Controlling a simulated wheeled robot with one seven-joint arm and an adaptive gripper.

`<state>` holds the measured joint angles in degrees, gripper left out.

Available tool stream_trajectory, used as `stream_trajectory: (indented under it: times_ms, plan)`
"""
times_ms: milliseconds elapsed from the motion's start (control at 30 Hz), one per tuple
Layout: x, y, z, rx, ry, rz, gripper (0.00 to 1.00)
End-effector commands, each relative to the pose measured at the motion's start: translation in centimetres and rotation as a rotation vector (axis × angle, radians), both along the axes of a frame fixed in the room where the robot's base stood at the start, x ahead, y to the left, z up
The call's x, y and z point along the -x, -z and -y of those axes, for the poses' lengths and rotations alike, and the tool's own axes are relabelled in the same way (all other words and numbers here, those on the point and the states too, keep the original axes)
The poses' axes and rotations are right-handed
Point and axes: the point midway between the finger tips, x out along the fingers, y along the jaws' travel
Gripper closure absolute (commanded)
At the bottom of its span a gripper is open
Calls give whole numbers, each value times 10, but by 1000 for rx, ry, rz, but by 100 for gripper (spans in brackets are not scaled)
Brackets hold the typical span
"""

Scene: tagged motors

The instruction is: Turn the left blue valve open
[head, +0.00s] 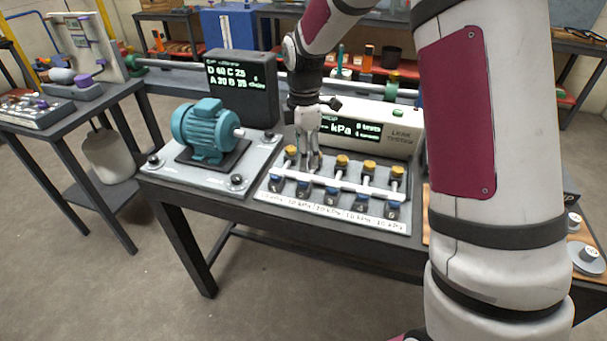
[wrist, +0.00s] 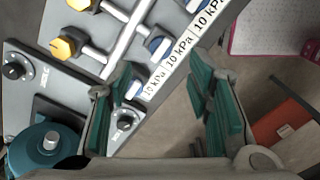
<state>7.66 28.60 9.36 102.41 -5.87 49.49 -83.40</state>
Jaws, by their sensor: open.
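A row of several blue valves lines the front of a grey manifold board (head: 330,215). The left blue valve (head: 277,184) is at the row's left end. In the wrist view, the left blue valve (wrist: 134,88) is partly hidden by a teal finger pad. The neighbouring blue valve (wrist: 158,46) shows clearly. My gripper (head: 308,167) points down over the left part of the board, behind the blue row. In the wrist view my gripper (wrist: 168,100) is open, with nothing held between its fingers. Contact with the valve cannot be told.
Several yellow knobs (head: 342,161) stand along the back of the pipes. A teal motor (head: 205,130) sits on a plate to the left. A kPa display box (head: 375,128) and a dark screen (head: 240,84) stand behind. The floor in front of the bench is clear.

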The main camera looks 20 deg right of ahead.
Motion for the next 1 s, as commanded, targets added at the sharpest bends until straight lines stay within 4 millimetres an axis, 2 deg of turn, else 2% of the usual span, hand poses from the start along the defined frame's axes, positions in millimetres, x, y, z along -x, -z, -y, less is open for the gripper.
stream_trajectory:
  times_ms: [33,200,400,600,833,867,1000]
  plan:
    - [1,11,0,0,0,-4,54]
    - [1,43,-1,0,0,-3,54]
    - [0,67,-1,0,0,-1,54]
    - [0,76,0,0,0,0,54]
    - [0,76,0,0,1,1,54]
    - [0,76,0,0,1,1,58]
    - [0,76,0,0,1,1,90]
